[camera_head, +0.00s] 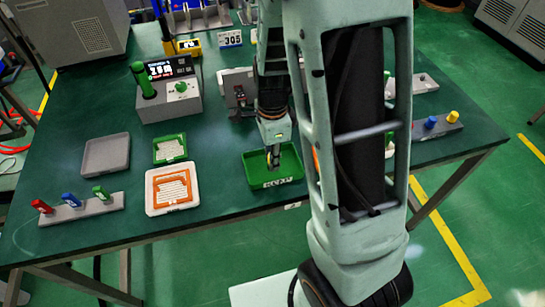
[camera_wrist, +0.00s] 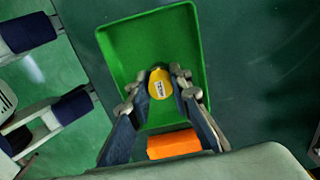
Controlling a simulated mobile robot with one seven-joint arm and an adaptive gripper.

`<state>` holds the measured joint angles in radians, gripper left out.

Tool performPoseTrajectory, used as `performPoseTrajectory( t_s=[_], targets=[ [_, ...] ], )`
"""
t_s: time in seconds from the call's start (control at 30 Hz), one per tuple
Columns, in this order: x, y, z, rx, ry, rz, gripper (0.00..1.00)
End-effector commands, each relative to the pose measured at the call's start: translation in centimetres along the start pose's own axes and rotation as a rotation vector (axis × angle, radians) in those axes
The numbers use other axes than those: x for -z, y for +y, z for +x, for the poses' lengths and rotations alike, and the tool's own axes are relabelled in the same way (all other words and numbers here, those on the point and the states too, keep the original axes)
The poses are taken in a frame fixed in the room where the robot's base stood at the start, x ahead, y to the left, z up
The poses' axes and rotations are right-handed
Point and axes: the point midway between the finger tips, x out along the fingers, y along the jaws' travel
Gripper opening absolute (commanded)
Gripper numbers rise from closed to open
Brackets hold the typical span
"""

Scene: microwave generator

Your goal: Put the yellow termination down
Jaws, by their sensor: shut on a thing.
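The yellow termination (camera_wrist: 160,83), with a small white label on its top, is held between the fingertips of my gripper (camera_wrist: 159,88) in the wrist view. It is over the green tray (camera_wrist: 150,38), and I cannot tell whether it touches the tray floor. In the head view my gripper (camera_head: 273,157) points down over the same green tray (camera_head: 257,183), which has a label on its front. My arm hides part of the tray's right side there.
A rack with red, blue and green pieces (camera_head: 82,208) is at the left edge. A device (camera_head: 168,97) stands behind.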

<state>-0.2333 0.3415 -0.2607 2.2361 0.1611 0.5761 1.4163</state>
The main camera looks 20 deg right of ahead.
Motion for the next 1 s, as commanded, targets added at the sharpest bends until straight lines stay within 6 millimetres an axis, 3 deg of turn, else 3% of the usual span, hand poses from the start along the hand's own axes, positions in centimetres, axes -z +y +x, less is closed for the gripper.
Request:
performPoseTrajectory(
  t_s=[0.2,0.23,0.37,0.73,0.87,1.0],
  targets=[
    [0.0,0.4,1.0,-0.009,0.002,0.001,0.00],
    [0.0,0.4,1.0,-0.010,0.002,0.001,0.21],
    [0.0,0.3,0.9,-0.008,0.002,0.001,0.36],
    [0.0,0.2,0.1,-0.005,0.001,0.000,0.36],
    [0.0,0.0,-1.8,0.000,0.000,-0.001,0.36],
    [-0.1,0.0,-5.1,0.001,0.000,-0.001,0.36]
  ],
)
